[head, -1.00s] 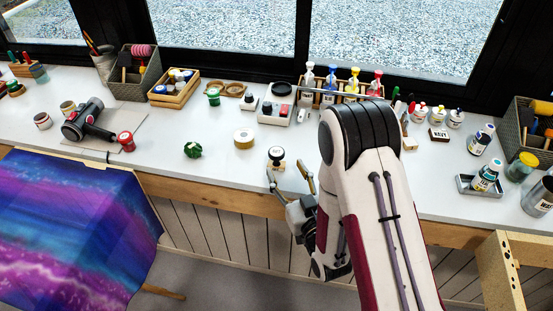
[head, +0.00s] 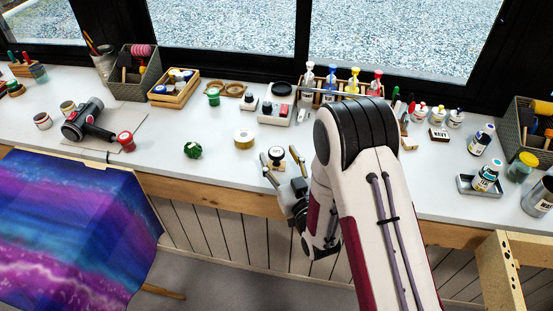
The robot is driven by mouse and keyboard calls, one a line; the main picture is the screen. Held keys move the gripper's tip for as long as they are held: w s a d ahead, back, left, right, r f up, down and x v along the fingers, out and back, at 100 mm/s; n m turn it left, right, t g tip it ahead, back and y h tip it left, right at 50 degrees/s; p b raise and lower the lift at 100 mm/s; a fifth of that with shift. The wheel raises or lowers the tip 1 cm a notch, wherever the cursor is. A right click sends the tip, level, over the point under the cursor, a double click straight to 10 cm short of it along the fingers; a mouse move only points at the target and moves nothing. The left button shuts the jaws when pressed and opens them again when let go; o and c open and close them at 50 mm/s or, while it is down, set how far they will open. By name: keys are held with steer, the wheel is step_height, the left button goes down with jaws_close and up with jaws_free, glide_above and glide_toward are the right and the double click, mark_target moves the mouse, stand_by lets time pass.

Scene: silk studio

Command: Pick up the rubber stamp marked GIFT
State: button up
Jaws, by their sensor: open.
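The rubber stamp marked GIFT (head: 276,153) stands upright near the front edge of the white worktop, with a pale labelled top and a dark body. My gripper (head: 282,160) is open, with one finger to the left of the stamp and the other to its right. In this view the stamp appears between the fingertips. I cannot tell whether either finger touches it. The lower part of the stamp is partly hidden.
An ink pad box (head: 276,111) and a bottle rack (head: 340,97) stand behind. The worktop around the stamp is mostly clear.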

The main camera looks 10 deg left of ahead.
steer(key=shift+w+a, duration=0.25)
steer(key=shift+w, duration=0.2)
steer(key=c, duration=1.2)
